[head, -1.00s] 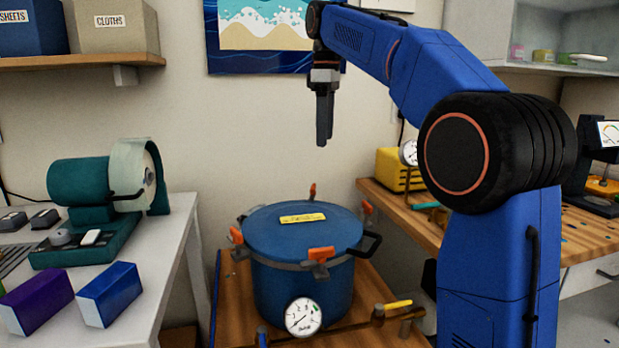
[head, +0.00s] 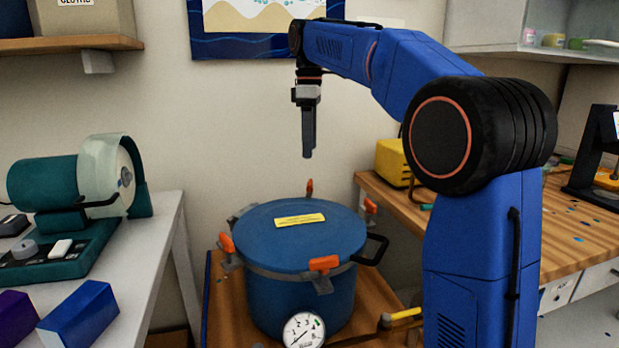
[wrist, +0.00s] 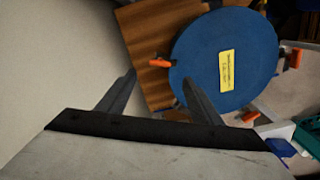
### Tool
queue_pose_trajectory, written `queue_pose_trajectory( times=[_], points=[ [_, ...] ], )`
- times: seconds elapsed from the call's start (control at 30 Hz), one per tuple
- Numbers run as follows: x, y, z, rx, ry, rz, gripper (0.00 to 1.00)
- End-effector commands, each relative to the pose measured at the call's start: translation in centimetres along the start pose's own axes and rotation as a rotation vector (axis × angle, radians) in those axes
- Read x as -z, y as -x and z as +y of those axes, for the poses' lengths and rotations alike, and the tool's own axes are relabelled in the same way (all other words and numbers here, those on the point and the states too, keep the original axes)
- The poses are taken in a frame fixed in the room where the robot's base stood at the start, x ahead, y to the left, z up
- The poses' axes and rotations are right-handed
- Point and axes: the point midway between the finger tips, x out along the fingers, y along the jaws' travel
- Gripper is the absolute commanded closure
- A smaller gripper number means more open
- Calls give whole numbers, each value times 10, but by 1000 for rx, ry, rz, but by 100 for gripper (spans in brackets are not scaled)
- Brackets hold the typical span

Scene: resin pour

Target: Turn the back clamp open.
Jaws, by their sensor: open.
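The blue pressure pot (head: 300,295) stands on a wooden surface, its round lid (head: 290,245) carrying a yellow label (head: 300,220). Orange-handled clamps sit around the lid rim. The back clamp (head: 309,187) stands up at the far edge of the lid. The others are the left clamp (head: 226,244), the front clamp (head: 323,263) and the right clamp (head: 370,205). My gripper (head: 308,155) points down above the back of the pot, apart from the clamps. In the wrist view my gripper (wrist: 158,78) has its two fingers spread with nothing between them, and an orange clamp handle (wrist: 160,63) shows beyond them.
A pressure gauge (head: 303,330) is on the pot's front, and a black side handle (head: 373,250) sticks out right. A left bench (head: 150,235) holds a teal machine (head: 60,190). A right wooden bench (head: 550,240) holds a yellow box (head: 395,160). The wall is close behind the pot.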

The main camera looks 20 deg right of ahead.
Motion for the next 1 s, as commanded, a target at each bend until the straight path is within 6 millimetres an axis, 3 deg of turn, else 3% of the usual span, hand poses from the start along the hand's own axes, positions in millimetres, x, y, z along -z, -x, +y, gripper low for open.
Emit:
queue_pose_trajectory(
  times=[0.5, 0.7, 1.0],
  points=[
    [0, -84, 0, 2, 0, -1, 41],
    [0, -98, 0, 0, 0, 0, 41],
    [0, -100, 0, -1, 0, 0, 41]
  ],
)
